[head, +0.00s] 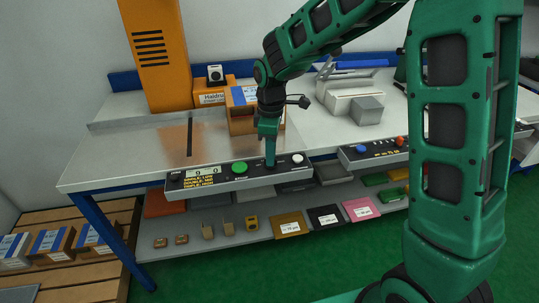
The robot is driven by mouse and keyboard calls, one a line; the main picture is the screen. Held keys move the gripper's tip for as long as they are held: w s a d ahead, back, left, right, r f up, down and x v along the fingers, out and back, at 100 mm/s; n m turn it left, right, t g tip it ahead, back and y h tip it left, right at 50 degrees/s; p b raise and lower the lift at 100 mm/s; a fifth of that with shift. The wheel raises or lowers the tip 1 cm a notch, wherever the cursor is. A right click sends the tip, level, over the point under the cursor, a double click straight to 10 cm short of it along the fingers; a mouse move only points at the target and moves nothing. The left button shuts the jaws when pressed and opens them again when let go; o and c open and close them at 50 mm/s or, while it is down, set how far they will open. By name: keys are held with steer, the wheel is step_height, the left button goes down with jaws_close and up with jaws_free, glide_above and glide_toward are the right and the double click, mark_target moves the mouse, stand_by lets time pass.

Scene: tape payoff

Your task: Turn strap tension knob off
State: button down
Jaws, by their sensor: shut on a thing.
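My green gripper (270,158) points straight down at the front control panel (215,186) of the left bench. Its fingers are closed on a knob on the panel, between the green button (239,169) and the white knob (298,158). The fingers hide most of the held knob, so its pointer and setting cannot be read. I take it to be the strap tension knob, but its label is too small to read. A small display (204,172) with yellow text below it is on the panel's left part.
Cardboard boxes (241,115) stand on the bench behind my gripper. An orange column (156,55) rises at the back left. A second panel with a blue knob (361,149) and an orange knob (401,141) is to the right. A lower shelf (190,229) holds parts and coloured envelopes.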

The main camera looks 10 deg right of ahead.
steer(key=shift+w+r, duration=0.2)
steer(key=shift+w, duration=0.1)
steer(key=c, duration=1.9)
jaws_free()
steer(key=shift+o, duration=0.2)
steer(key=shift+s+f, duration=0.1)
steer(key=shift+s, duration=0.05)
step_height(320, 180, up, 11)
steer(key=shift+f, duration=0.15)
